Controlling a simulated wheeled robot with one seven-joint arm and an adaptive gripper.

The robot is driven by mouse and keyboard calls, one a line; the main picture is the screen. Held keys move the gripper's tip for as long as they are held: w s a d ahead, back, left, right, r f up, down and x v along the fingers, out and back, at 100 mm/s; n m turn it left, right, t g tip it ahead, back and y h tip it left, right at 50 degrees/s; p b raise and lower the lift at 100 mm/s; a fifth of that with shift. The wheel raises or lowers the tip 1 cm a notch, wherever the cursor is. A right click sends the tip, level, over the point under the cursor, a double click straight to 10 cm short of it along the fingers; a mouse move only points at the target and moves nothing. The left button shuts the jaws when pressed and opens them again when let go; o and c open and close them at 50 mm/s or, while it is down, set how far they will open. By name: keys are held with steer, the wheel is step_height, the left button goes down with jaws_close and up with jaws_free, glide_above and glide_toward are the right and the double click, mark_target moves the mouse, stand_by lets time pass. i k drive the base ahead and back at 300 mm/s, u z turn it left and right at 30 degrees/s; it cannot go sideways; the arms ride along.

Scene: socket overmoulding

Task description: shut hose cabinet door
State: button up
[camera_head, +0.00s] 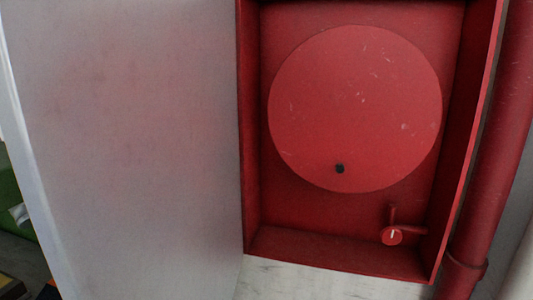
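The red hose cabinet (345,262) is open in the head view, on a pale wall. Its door (130,140) stands wide open to the left of the cabinet, hinged along the cabinet's left edge, with a whitish-grey face towards me. Inside is a large round red hose reel disc (355,108) with a small black knob (340,169). A red valve (392,235) sits at the lower right inside. My gripper is not in view.
A thick red pipe (492,150) runs vertically close to the cabinet's right side. A green object (14,205) and darker items show beyond the door's free edge at the left. The space before the cabinet opening looks clear.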

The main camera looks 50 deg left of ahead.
mark_target(119, 119)
steer(key=z, duration=0.35)
steer(key=k, duration=1.15)
steer(key=u, duration=1.4)
steer(key=i, duration=0.5)
steer(key=z, duration=1.6)
steer(key=k, duration=2.05)
steer(key=u, duration=1.1)
